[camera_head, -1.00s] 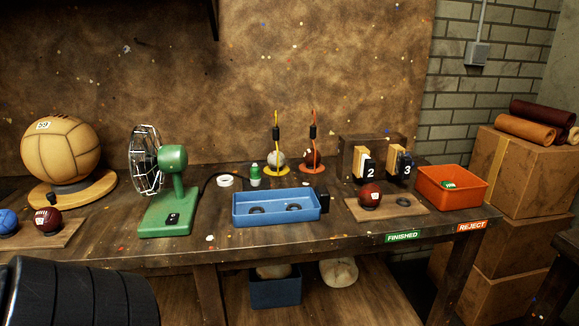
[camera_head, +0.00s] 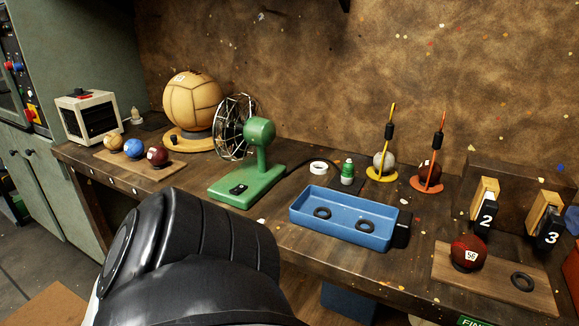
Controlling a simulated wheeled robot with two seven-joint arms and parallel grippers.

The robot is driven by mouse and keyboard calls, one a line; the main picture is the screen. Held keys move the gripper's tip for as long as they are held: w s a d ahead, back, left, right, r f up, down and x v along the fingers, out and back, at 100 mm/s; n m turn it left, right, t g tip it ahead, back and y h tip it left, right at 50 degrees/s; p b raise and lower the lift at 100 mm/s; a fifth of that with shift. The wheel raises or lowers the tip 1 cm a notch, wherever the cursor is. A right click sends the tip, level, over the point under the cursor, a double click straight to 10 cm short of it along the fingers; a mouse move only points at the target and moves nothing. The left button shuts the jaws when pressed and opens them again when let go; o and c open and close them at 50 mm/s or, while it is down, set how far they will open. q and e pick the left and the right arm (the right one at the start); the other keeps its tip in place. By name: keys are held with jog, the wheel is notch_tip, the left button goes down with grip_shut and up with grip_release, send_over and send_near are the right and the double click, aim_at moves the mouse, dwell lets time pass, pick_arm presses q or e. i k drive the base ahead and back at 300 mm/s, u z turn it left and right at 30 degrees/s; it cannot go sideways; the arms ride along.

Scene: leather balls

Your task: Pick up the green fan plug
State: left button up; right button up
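The green plug (camera_head: 347,171) stands on the workbench behind the blue tray, with a pale tip at its top. A dark cable runs near it from the green fan (camera_head: 259,150), which has a wire cage and a square base. A black link of my arm fills the lower left front and covers part of the bench edge. Neither gripper shows in this view, so nothing can be seen in their fingers.
A blue tray (camera_head: 345,236) with two dark rings lies in front of the plug. A large tan ball (camera_head: 191,103) sits behind the fan. A red ball (camera_head: 468,253) is at right.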

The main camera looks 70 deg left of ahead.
aim_at(346, 175)
jog(key=u, duration=2.55)
